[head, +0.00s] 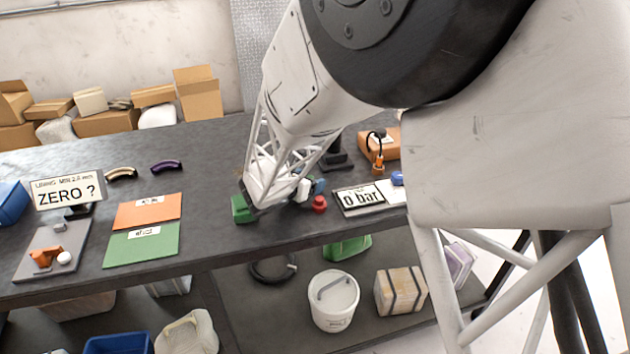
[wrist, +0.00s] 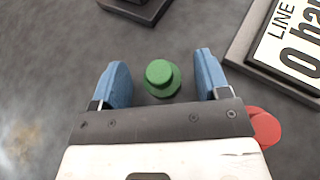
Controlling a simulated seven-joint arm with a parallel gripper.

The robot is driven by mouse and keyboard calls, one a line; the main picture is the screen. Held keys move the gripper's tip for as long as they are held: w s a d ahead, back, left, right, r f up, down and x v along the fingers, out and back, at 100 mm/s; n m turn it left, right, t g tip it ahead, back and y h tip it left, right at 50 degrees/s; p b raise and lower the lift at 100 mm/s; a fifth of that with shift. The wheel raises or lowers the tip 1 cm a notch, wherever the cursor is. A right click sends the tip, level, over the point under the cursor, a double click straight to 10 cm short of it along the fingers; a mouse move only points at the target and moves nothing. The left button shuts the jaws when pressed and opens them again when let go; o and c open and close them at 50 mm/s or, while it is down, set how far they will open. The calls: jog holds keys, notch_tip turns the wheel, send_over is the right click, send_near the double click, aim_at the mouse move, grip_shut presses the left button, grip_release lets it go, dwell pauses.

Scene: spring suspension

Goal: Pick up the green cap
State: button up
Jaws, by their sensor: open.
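The green cap (wrist: 160,78) stands on the dark bench top in the wrist view, a round knob on a wider round base. My gripper (wrist: 161,62) is open, with one blue finger to each side of the cap and a visible gap on both sides. The cap is between the fingers in the picture; how far above the bench the fingertips are is hard to tell. In the head view my gripper (head: 312,187) is low over the bench, and I cannot make out the cap there.
A red cap (head: 319,204) lies close to the right of my gripper, also partly visible in the wrist view (wrist: 265,128). A green block (head: 241,208) is left of my gripper.

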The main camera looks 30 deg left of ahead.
dwell(0.4)
jog(key=c, duration=1)
jog(key=shift+r, duration=0.1)
jog(key=shift+r, duration=4.95)
